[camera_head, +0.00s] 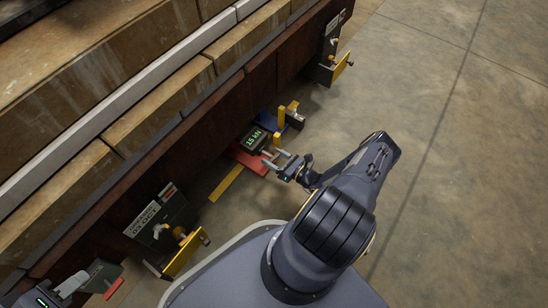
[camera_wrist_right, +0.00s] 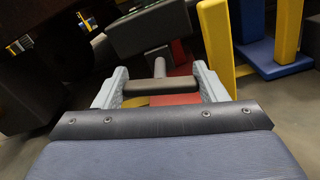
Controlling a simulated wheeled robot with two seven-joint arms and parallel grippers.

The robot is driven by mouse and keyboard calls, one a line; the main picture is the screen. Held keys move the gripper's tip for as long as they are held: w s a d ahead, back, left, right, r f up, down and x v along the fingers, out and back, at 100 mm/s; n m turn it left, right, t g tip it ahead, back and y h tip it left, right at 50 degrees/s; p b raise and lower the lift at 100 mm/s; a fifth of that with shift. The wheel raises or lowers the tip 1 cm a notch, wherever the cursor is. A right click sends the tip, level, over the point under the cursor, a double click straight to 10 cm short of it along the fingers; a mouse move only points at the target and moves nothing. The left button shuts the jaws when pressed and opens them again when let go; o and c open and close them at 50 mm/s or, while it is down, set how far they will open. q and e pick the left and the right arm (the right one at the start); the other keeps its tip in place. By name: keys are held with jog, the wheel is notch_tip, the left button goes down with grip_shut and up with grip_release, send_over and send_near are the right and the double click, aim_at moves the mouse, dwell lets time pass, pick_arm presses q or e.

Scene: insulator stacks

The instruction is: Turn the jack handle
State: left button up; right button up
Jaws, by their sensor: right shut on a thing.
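The jack is a dark box with a lit green display (camera_head: 253,138) reading about 15 kN, over a red base plate (camera_head: 250,160) beside the dark beam. Its handle, a dark horizontal grip (camera_wrist_right: 160,87) on a short grey shaft, shows in the right wrist view. My right gripper (camera_head: 281,160) is at the jack's near side; its two grey fingers stand at either end of the grip, shut on it. My left gripper (camera_head: 73,284) is at the lower left corner, near a dark box with a red base; its fingertips are too small to read.
Yellow posts (camera_head: 281,117) and a blue part (camera_head: 268,121) stand just beyond the jack. A yellow bar (camera_head: 226,183) lies on the floor. Another labelled unit (camera_head: 150,222) with a yellow plate stands nearer along the beam (camera_head: 195,130). The concrete floor at right is clear.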

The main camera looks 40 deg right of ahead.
dwell(0.4)
jog(key=o, duration=1)
jog(key=shift+d, duration=0.1)
